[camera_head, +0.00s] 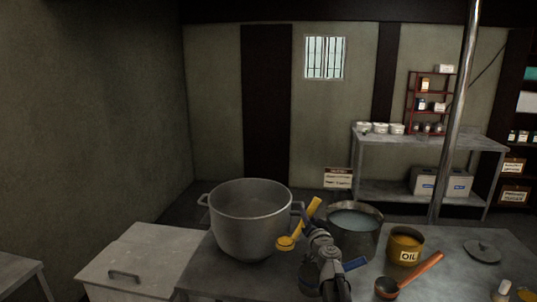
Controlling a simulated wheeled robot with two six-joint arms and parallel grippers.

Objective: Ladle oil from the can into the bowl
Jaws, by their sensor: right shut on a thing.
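A brown can labelled OIL (405,247) stands upright on the grey table with a yellowish top opening. A wide metal bowl (353,222) with pale bluish contents is left of it. My right gripper (303,226) is in front of the large pot's right side, left of the bowl. It is shut on a yellow ladle-like tool (314,207), whose handle slants up to the right and whose rounded end hangs low at the left. A ladle with an orange handle (420,269) and dark reddish scoop lies in front of the can. My left gripper is out of view.
A large grey pot (247,220) stands on the table's left part. A round lid (483,250) lies at the right. A metal pole (455,120) rises behind the can. A white chest (140,262) is at the left.

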